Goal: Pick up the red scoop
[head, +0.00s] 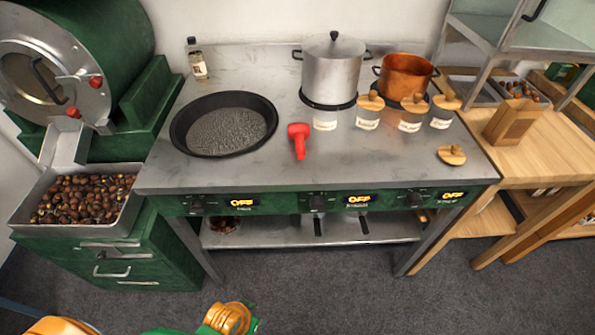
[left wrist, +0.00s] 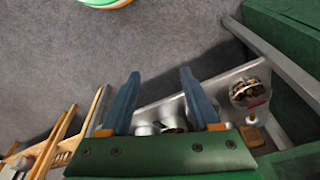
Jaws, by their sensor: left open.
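The red scoop (head: 298,140) lies on the steel stove top (head: 250,175) in the head view, right of the black pan (head: 265,108). Its wide end points to the back and its narrow handle to the front. Nothing touches it. In the left wrist view my left gripper (left wrist: 160,76) has its two blue fingers spread apart, with nothing between them. Behind the fingers are grey floor and the steel lower shelf (left wrist: 220,86). The scoop does not show in that view. My right gripper is not in view.
A tray of chestnuts (head: 132,213) stands at the left. A steel pot (head: 333,72), a copper pot (head: 405,78) and several clear jars with wooden lids (head: 368,112) stand right of the scoop. The stove's front edge is clear before the scoop.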

